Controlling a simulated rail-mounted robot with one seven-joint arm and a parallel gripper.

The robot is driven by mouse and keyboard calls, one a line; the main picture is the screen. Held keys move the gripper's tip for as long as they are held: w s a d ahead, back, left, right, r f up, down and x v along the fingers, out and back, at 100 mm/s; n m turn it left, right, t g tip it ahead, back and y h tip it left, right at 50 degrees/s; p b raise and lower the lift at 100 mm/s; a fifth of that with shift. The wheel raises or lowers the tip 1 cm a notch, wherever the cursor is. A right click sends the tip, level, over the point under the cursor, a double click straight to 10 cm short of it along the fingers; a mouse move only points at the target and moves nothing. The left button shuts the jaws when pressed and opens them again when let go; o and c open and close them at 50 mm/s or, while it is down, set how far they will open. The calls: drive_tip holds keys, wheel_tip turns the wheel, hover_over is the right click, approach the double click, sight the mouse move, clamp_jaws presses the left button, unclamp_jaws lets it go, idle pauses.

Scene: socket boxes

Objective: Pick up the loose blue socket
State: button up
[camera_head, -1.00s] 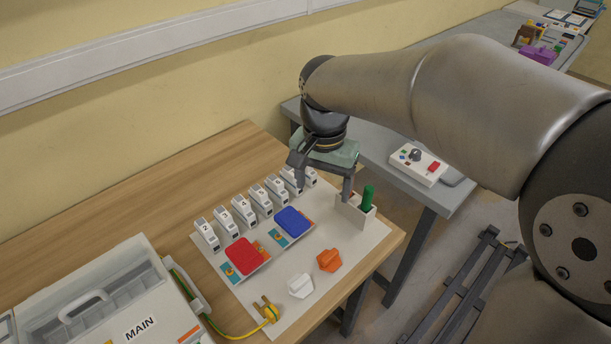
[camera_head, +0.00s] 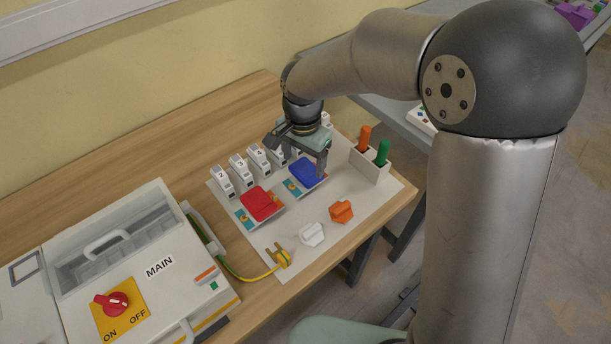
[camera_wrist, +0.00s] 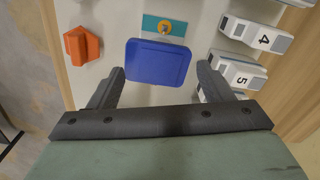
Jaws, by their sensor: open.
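The blue socket (camera_head: 306,171) is a flat rounded square piece on the white board (camera_head: 272,232), beside a teal strip. In the wrist view the blue socket (camera_wrist: 157,62) lies ahead of my gripper (camera_wrist: 160,73). The fingers are spread on either side of its near end, with a gap on each side. In the head view my gripper (camera_head: 298,163) is over the blue socket, open and empty. Part of the socket is hidden by a finger. I cannot tell the exact height of the fingertips above it.
Numbered white breakers (camera_head: 240,169) stand in a row behind. A red piece (camera_head: 261,203) is to the left, and an orange knob (camera_head: 341,211) and white knob (camera_head: 311,234) are in front. A white holder (camera_head: 371,166) stands right. The MAIN box (camera_head: 140,290) is at left.

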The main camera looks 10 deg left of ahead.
sight(305, 169)
wheel_tip(305, 169, down, 5)
drive_tip(key=shift+w+d+f+p, duration=0.1)
drive_tip(key=shift+d+p, duration=0.05)
drive_tip(key=shift+p, duration=0.35)
drive_tip(key=c, duration=1.1)
drive_tip(key=shift+r, duration=0.2)
